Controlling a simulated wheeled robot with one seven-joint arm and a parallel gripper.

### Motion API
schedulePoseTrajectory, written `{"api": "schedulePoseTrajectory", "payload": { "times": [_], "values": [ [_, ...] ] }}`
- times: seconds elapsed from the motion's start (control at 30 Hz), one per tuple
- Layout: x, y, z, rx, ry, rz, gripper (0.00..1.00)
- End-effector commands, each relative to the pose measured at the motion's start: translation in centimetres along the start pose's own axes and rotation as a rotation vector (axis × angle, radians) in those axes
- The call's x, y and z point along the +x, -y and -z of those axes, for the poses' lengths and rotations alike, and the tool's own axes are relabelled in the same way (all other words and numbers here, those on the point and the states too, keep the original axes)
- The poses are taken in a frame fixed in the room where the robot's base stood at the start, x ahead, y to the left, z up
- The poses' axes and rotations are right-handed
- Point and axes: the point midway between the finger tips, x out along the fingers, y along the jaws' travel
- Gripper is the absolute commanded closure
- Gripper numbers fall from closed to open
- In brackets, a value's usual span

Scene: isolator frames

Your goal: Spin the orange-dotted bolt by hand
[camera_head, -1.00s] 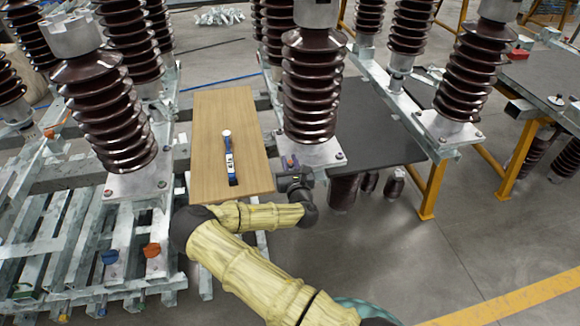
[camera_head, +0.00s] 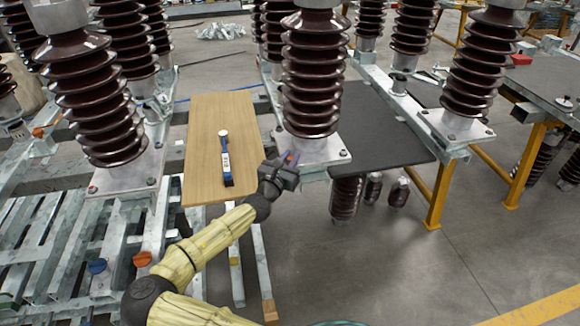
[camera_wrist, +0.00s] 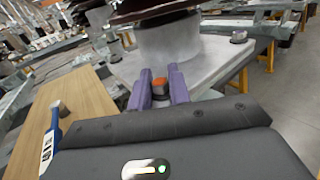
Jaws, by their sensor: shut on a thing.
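The orange-dotted bolt (camera_wrist: 160,86) sits at the near edge of the metal base plate under the middle brown insulator. In the wrist view its orange top shows between the two purple fingers of my gripper (camera_wrist: 160,88). The fingers stand on either side of the bolt and are closed on it. In the head view my gripper (camera_head: 288,159) reaches the front corner of this base plate (camera_head: 312,152), with a small orange spot visible between the fingers. The lower part of the bolt is hidden by the fingers and gripper body.
Brown ribbed insulators (camera_head: 312,85) rise close behind the gripper. A dark tabletop (camera_head: 375,135) lies to the right. Open floor is at the front right.

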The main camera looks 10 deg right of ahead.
Motion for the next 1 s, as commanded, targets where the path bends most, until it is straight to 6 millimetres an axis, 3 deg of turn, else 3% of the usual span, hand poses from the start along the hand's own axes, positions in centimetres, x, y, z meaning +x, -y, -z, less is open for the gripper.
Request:
{"api": "schedulePoseTrajectory", "payload": {
  "times": [1.0],
  "values": [
    [0.18,-0.24,-0.37,0.003,-0.001,0.654,1.00]
  ]
}}
